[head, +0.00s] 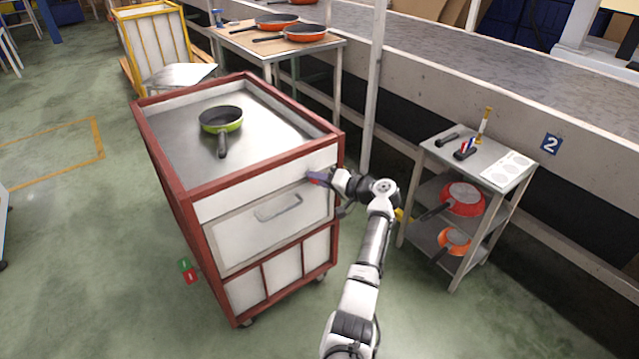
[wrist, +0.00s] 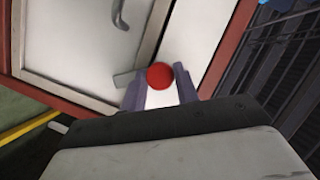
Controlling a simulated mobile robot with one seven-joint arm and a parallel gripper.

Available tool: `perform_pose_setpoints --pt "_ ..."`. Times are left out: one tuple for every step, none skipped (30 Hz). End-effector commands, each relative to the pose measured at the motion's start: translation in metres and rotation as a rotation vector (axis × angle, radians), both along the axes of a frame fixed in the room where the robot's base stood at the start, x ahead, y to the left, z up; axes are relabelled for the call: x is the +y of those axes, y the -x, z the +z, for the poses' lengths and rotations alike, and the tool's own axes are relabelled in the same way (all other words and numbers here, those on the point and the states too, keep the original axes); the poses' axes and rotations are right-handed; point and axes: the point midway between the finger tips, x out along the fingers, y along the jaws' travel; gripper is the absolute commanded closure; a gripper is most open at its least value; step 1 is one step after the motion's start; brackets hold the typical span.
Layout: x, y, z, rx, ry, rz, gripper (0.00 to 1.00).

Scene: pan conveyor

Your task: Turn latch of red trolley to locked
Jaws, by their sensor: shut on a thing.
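The red trolley (head: 180,190) has a red frame, white panels and a closed front drawer (head: 260,220) with a grey handle. My gripper (head: 318,177) is at the upper right of its front face, and its purple fingers are shut on the latch. In the wrist view, the latch's red round knob (wrist: 160,76) sits between the fingertips of my gripper (wrist: 158,90). A short grey bar (wrist: 123,79) shows beside the left finger, by the drawer's edge. In the head view my gripper mostly hides the latch, so its exact angle is unclear.
A green pan (head: 221,120) lies on the trolley's top. A small shelf (head: 480,185) with red and orange pans stands right of my arm. A table (head: 345,42) with orange pans and a yellow trolley (head: 120,50) stand behind. The floor at left is mostly clear.

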Motion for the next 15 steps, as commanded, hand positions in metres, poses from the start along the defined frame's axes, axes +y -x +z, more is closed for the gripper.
perform_pose_setpoints --pt "0.0001 -0.0007 -0.0018 0.025 -0.036 -0.001 1.0" --pt "0.0002 -0.0007 -0.0019 0.041 -0.059 0.0 1.0" --pt "0.0 -0.0007 -0.002 0.063 -0.09 0.0 1.0" --pt "-0.0002 -0.0008 -0.0021 0.08 -0.113 0.0 1.0" --pt "-0.0003 -0.0009 -0.0019 0.095 -0.134 0.0 1.0" --pt "-0.0005 -0.0011 -0.0018 0.116 -0.164 -0.001 1.0" --pt "-0.0006 -0.0011 -0.002 0.132 -0.185 -0.001 1.0" --pt "-0.0008 -0.0011 -0.0021 0.147 -0.206 -0.001 1.0" --pt "-0.0006 -0.001 -0.0023 0.167 -0.232 -0.001 1.0" --pt "-0.0005 -0.001 -0.0023 0.181 -0.25 0.0 1.0" --pt "-0.0005 -0.0009 -0.0025 0.195 -0.271 0.0 1.0" --pt "-0.0005 -0.0009 -0.0026 0.212 -0.294 0.0 1.0" --pt "-0.0003 -0.0009 -0.0028 0.224 -0.311 0.0 1.0" --pt "-0.0003 -0.0009 -0.0028 0.236 -0.327 0.0 1.0" --pt "-0.0005 -0.0009 -0.0028 0.251 -0.346 -0.001 1.0"
